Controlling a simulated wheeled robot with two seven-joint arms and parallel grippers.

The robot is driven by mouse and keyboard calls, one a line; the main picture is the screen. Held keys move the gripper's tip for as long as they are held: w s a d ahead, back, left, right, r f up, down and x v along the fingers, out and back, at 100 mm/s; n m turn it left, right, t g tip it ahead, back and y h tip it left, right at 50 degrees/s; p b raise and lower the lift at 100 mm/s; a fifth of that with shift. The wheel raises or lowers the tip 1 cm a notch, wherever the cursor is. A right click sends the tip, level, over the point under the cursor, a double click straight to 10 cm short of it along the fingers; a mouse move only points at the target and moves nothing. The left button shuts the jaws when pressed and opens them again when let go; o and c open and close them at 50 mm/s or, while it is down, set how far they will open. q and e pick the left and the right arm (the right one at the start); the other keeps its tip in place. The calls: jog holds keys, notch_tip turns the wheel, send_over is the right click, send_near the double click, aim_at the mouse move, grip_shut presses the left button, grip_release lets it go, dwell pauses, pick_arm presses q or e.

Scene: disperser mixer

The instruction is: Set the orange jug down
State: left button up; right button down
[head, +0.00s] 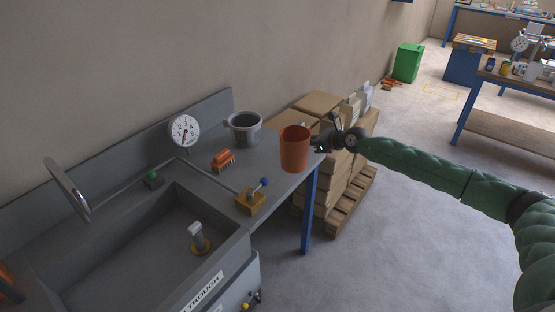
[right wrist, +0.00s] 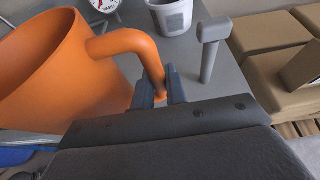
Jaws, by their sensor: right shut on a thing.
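The orange jug (head: 295,150) is upright at the right end of the grey sink counter (head: 262,165) in the head view. It overlaps the counter's right edge there, and I cannot tell whether its base touches the counter. My right gripper (head: 325,143) reaches in from the right and is shut on the jug's handle. In the right wrist view the fingers of this gripper (right wrist: 160,92) pinch the lower part of the handle, and the jug (right wrist: 50,70) fills the left side. My left gripper is not in view.
A grey pot (head: 244,128), an orange brush (head: 223,160), a dial gauge (head: 185,131) and a blue-knobbed valve block (head: 251,200) stand on the counter. The sink trough (head: 140,250) lies to the left. Stacked cardboard boxes (head: 335,185) on a pallet stand behind and right.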

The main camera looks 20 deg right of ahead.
jog(key=shift+w+d, duration=0.1)
jog(key=shift+w, duration=0.1)
jog(key=w+a+f+p, duration=0.1)
jog(key=w+f, duration=0.1)
jog(key=w, duration=0.1)
jog(key=w+a+f+p, duration=0.1)
jog(key=w+a+f, duration=0.1)
jog(key=w+f, duration=0.1)
jog(key=w+a+f+p, duration=0.1)
jog(key=w+a+f, duration=0.1)
jog(key=w, duration=0.2)
jog(key=shift+f, duration=0.35)
notch_tip(320, 180, down, 2)
jog(key=shift+f, duration=0.1)
jog(key=shift+w+f+p, duration=0.1)
jog(key=shift+f+p, duration=0.2)
jog(key=shift+f, duration=0.15)
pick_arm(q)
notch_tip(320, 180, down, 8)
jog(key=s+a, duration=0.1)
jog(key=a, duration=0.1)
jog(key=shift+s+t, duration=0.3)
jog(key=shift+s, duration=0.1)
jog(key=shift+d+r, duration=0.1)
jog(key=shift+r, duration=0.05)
